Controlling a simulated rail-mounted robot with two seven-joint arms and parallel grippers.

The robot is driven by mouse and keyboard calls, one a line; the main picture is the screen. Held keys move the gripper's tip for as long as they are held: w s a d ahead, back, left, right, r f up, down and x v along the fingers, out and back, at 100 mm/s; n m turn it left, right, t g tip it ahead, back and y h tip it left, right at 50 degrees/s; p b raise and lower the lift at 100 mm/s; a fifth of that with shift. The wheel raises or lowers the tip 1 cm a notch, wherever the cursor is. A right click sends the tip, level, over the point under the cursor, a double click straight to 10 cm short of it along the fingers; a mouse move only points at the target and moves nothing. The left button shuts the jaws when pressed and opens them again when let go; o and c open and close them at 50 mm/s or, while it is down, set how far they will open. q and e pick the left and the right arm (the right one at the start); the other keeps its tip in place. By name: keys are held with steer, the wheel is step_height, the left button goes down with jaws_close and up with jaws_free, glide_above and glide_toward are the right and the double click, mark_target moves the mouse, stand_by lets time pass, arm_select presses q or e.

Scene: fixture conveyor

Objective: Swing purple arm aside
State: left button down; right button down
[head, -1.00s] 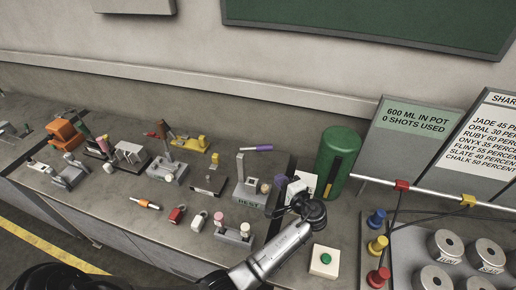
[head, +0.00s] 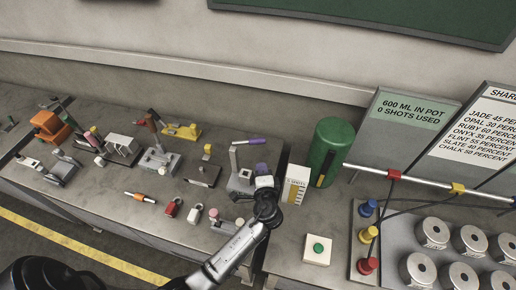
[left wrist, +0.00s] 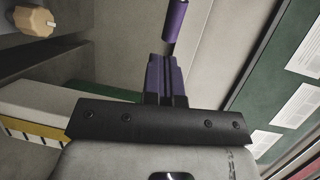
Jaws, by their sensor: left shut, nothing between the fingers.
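The purple-handled arm (head: 249,141) sticks out to the right from the top of a grey upright on a small grey fixture (head: 238,185). Its purple handle also shows at the top of the left wrist view (left wrist: 175,22). My left gripper (head: 261,168) is shut and empty, just below and right of the handle in the head view. Its purple fingers (left wrist: 164,78) lie together in the left wrist view and point toward the handle, with a small gap seen between them and it. My wrist hides part of the fixture's right side. My right gripper is not in view.
A white and yellow box (head: 295,187) and a green cylinder (head: 329,148) stand right of my left gripper. A green button on a white block (head: 317,250) sits in front.

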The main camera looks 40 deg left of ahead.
mark_target(249, 142)
arm_select(q)
steer(key=r+p+x, duration=0.1)
steer(key=x, duration=0.7)
steer(key=shift+r, duration=0.1)
steer(key=shift+a, duration=0.1)
